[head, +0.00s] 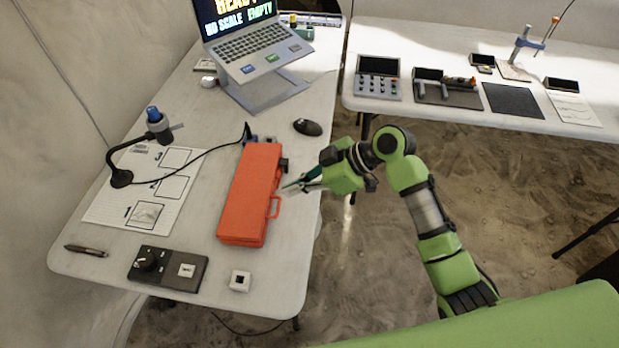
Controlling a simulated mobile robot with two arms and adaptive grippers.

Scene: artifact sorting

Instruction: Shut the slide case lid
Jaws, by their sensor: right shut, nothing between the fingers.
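The orange slide case (249,196) lies on the left white table, long side running away from me. Its lid looks down flat on the body, and a handle sticks out on its right side. I cannot tell whether it is latched. My right gripper (285,189) comes in from the right. Its fingers are shut and empty, with their tips close to the case's right edge above the handle. I cannot tell whether they touch the case. My left gripper is not in view.
A laptop on a stand (257,62) and a black mouse (307,127) are behind the case. A gooseneck device (121,177) and a numbered sheet (115,209) lie left. A black knob box (167,268) and small white block (240,281) are in front. Another table (450,117) holds tools.

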